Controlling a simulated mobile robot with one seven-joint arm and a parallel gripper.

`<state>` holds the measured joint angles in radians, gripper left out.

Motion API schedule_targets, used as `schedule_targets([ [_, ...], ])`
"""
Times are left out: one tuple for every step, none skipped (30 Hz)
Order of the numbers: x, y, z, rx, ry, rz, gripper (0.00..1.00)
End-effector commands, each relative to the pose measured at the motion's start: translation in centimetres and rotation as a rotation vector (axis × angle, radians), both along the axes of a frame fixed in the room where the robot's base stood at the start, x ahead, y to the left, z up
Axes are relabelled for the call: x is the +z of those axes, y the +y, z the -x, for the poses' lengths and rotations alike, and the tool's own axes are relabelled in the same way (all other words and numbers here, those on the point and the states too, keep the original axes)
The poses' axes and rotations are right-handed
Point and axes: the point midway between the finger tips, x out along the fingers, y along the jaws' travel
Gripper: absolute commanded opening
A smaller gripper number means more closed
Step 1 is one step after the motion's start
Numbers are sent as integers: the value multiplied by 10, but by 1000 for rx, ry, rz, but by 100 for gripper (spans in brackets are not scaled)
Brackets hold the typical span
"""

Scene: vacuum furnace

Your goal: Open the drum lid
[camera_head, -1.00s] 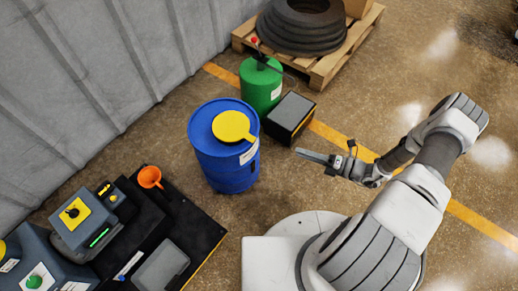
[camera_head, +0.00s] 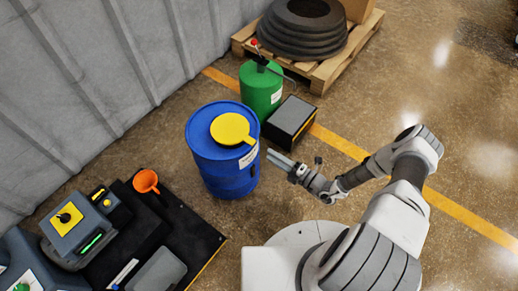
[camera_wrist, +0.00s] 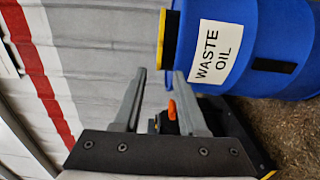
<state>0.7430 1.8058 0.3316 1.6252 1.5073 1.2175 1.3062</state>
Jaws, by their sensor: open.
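The blue drum (camera_head: 225,172) stands upright on the floor. Its round yellow lid (camera_head: 229,128) lies flat on top, with a short tab (camera_head: 249,140) pointing toward my gripper. My gripper (camera_head: 272,157) is open and empty, just right of the drum near its upper rim, fingers pointing at it. In the wrist view the drum (camera_wrist: 265,40) appears turned sideways with a WASTE OIL label (camera_wrist: 211,52). The yellow lid part (camera_wrist: 162,40) lies just beyond the fingertips (camera_wrist: 161,74). I see no contact with the lid.
A green can (camera_head: 261,88) and a dark box (camera_head: 291,122) stand behind the drum. A pallet (camera_head: 322,72) with dark rings is farther back. An orange funnel (camera_head: 146,181) and equipment on a black platform (camera_head: 192,245) are at left. Floor at right is clear.

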Motion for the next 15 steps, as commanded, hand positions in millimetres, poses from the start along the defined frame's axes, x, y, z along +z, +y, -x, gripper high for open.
schedule_targets([
  [-1, 10, -6, 3, -1, -2, 41],
  [-2, 15, -10, 3, -1, -2, 41],
  [-2, 21, -15, 4, -2, -1, 41],
  [-2, 25, -19, 3, -1, 0, 41],
  [-2, 29, -22, 3, -1, 0, 41],
  [-1, 34, -26, 3, -1, 0, 41],
  [-1, 37, -29, 2, -2, -1, 41],
  [-1, 40, -31, 1, -1, 0, 41],
  [-1, 44, -34, 2, -1, 0, 41],
  [-1, 46, -36, 2, -1, 1, 41],
  [-1, 48, -37, 2, -1, 1, 41],
  [-1, 50, -39, 1, -1, 1, 41],
  [-1, 51, -40, 0, -1, 1, 41],
  [0, 52, -41, 0, -1, 1, 41],
  [0, 53, -42, 0, -1, -1, 41],
])
